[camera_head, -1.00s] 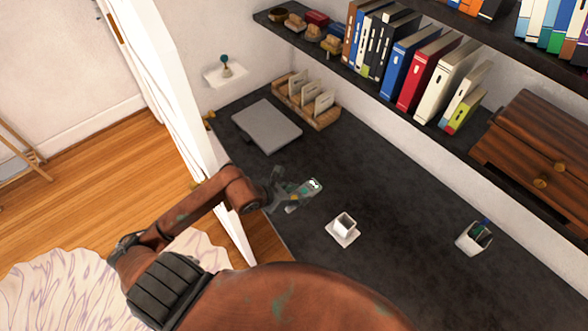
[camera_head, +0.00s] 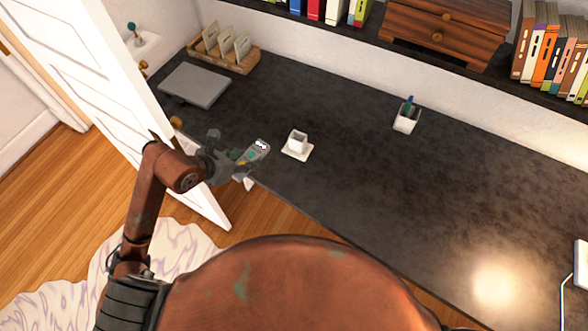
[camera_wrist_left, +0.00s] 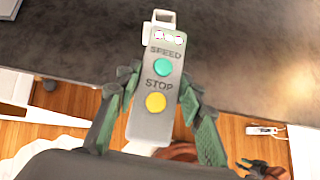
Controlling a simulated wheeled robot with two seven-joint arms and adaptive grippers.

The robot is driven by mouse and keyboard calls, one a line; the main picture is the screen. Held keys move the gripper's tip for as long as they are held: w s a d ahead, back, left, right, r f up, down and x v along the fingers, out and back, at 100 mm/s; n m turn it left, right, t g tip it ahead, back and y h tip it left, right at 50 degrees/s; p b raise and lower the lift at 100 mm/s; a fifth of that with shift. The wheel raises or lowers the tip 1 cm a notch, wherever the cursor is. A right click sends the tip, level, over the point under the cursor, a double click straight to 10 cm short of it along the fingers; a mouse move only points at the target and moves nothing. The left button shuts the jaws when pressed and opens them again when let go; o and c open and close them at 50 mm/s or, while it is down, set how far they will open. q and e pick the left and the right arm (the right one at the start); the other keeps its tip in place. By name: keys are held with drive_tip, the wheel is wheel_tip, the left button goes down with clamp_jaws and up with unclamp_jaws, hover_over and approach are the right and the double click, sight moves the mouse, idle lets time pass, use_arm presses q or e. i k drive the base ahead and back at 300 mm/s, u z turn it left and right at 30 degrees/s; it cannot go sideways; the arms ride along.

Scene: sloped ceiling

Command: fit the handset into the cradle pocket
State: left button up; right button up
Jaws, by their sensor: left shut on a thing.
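The handset (camera_head: 257,152) is a slim grey bar. In the left wrist view the handset (camera_wrist_left: 157,88) has a green button marked SPEED and a yellow one marked STOP. My left gripper (camera_head: 238,165) is shut on it near the desk's front edge; its fingers (camera_wrist_left: 155,105) flank the handset. A white cradle (camera_head: 297,143), an open-topped box on a square base, stands on the desk to the right of the handset and apart from it. In the left wrist view it is partly hidden behind the handset's top. A dark gripper-like part (camera_wrist_left: 262,168), seemingly my right gripper, shows small at the bottom right.
The dark desk (camera_head: 350,180) is mostly clear. A pen cup (camera_head: 407,118) stands to the right of the cradle. A grey closed laptop-like slab (camera_head: 195,85) and a wooden letter rack (camera_head: 235,60) lie at the far left. A white door (camera_head: 110,90) stands beside the arm.

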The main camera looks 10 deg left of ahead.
sight(296, 146)
drive_tip(key=k, duration=0.3)
drive_tip(key=z, duration=1.8)
drive_tip(key=i, duration=0.9)
drive_tip(key=u, duration=1.35)
